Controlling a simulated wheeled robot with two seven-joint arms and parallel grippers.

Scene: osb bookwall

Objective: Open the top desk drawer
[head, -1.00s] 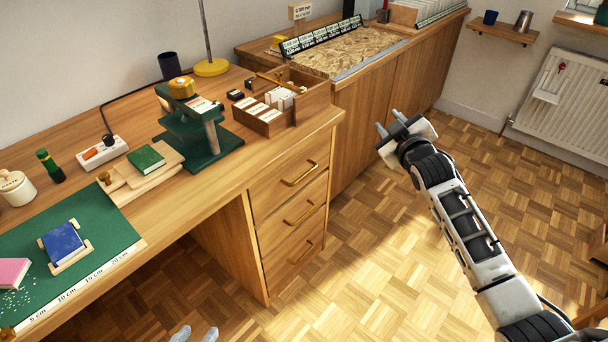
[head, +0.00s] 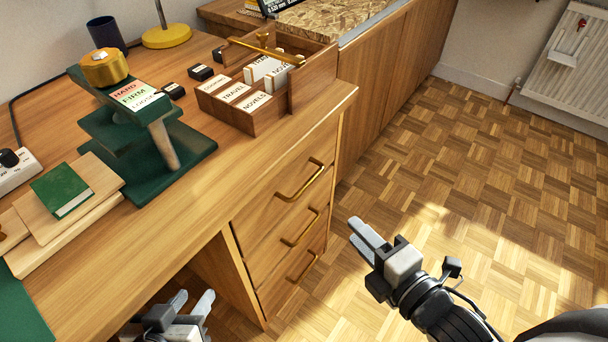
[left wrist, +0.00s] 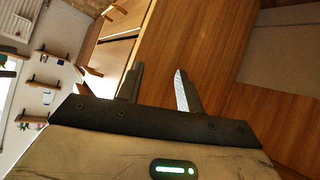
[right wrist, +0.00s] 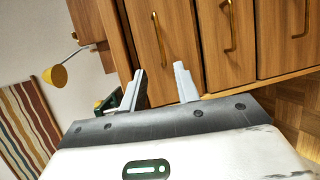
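The top desk drawer (head: 270,192) is shut, its front flush above two more shut drawers. Its brass bar handle (head: 300,182) also shows in the right wrist view (right wrist: 160,40), beyond and roughly between the fingertips. My right gripper (head: 359,236) is open and empty, in front of the drawers. It is right of the top handle in the head view and apart from it. My left gripper (head: 192,300) is open and empty at the bottom of the head view, by the desk's front edge, left of the drawer stack. Its open fingers show in the left wrist view (left wrist: 159,74).
On the desk (head: 190,215) stand a green press-like stand (head: 150,140), a wooden card box (head: 240,105) and a green book (head: 62,190). A cabinet (head: 395,75) continues behind the drawers. The parquet floor (head: 470,170) right of the drawers is clear.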

